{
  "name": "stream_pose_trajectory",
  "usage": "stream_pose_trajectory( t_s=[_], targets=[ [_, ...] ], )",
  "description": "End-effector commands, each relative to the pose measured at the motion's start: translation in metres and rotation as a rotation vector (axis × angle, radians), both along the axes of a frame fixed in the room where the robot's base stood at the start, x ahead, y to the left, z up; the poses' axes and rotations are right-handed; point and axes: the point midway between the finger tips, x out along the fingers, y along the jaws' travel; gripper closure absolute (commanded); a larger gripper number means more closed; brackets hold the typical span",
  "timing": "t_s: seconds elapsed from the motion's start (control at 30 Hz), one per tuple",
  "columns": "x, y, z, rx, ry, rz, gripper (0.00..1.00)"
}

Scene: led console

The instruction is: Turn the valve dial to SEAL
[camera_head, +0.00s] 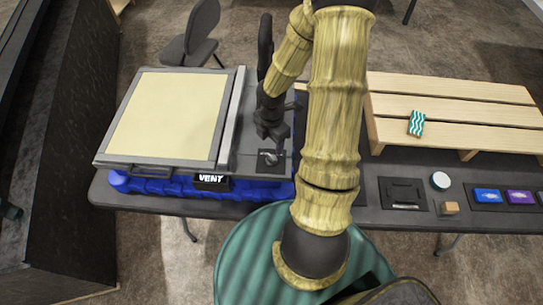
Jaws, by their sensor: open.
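The valve dial (271,158) sits on a small black plate at the right end of the grey console (235,152). Its knob looks light grey and small, and its pointer direction and labels are too small to read. A black display (211,179) on the console's front edge reads "VENT" in white. My gripper (272,138) is open and points down just above and behind the dial. I cannot tell whether its fingertips touch the knob.
A beige panel (168,115) covers the console's left part, above a blue base (155,187). My arm hides the table's middle. Right are a wooden slatted rack (455,105) with a teal wavy-patterned block (416,123), a white round button (440,180), a small wooden block (450,208) and a blue pad (487,195).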

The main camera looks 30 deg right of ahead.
Motion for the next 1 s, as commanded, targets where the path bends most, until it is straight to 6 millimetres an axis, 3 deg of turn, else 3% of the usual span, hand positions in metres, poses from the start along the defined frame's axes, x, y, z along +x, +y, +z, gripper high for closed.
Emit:
stream_pose_trajectory(
  t_s=[0.03, 0.4, 0.57, 0.83, 1.0],
  targets=[
    [0.0, 0.001, -0.012, 0.0, 0.003, 0.002, 0.43],
    [0.0, 0.0, -0.074, -0.001, 0.002, 0.001, 0.43],
    [0.0, 0.0, -0.084, -0.001, 0.001, -0.001, 0.43],
    [0.0, 0.0, -0.084, -0.001, 0.0, -0.001, 0.43],
    [0.0, 0.0, -0.084, -0.001, 0.0, -0.001, 0.74]
  ],
)
